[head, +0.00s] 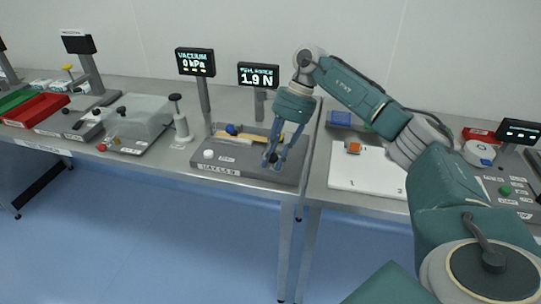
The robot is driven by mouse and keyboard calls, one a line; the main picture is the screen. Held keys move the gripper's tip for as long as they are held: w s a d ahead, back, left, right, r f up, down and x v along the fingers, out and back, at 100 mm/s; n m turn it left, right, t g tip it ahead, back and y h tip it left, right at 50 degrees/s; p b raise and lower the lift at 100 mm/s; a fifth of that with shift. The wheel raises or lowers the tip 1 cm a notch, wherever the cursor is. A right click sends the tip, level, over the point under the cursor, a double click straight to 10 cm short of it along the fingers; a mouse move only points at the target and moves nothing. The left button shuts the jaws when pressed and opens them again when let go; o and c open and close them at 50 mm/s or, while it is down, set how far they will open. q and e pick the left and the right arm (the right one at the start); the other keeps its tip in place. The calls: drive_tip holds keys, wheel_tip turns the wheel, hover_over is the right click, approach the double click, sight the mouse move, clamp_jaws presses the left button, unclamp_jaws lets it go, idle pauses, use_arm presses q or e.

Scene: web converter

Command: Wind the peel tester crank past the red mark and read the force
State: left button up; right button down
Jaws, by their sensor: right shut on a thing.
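The peel tester (232,162) is a dark grey base near the table's front edge, with a pale yellow strip, a blue knob (231,129) and a white knob (208,154). Its display (258,75) stands behind it and reads 1.9 N. My right gripper (273,155) reaches down over the base's right part and is shut on the dark crank knob (273,158). The fingers hide much of the crank. I cannot make out the red mark. My left gripper is not in view.
Left of the tester are a vacuum display (194,62) reading 0 kPa, a clear box (142,115) and a red tray (36,109). On the right table a white board (365,172) carries an orange block (353,147). A gap separates the two tables.

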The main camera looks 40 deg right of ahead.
drive_tip(key=shift+d+n, duration=0.1)
drive_tip(key=shift+n, duration=0.3)
drive_tip(key=c, duration=1.5)
unclamp_jaws()
drive_tip(key=shift+s, duration=0.1)
drive_tip(key=v, duration=1.2)
drive_tip(key=shift+w, duration=0.2)
